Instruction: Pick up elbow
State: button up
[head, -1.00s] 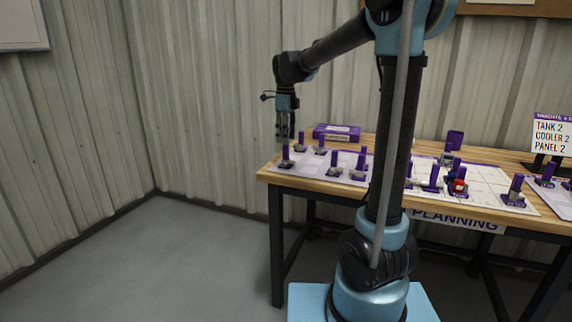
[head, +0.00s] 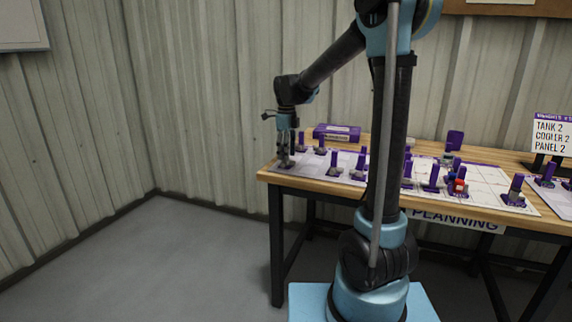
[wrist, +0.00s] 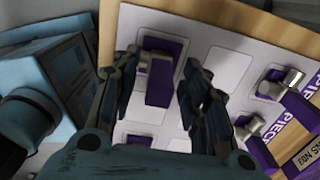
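A small grey piece with an upright purple handle stands at the front left corner of the white mat; I take it for the elbow (wrist: 158,85), though its grey fitting is mostly hidden. My gripper (head: 286,157) is pointing down at that corner. In the wrist view my gripper (wrist: 152,95) is open, with one dark finger on each side of the purple handle. A gap shows between the handle and the right finger; contact on the left is unclear.
Several similar purple-handled pieces (head: 334,165) stand on the mat (head: 312,171) to the right. A purple box (head: 337,132) lies behind. The wooden table (head: 276,178) ends just left of the gripper. A planning board (head: 480,177) lies farther right.

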grip_shut()
jog(key=shift+r, duration=0.1)
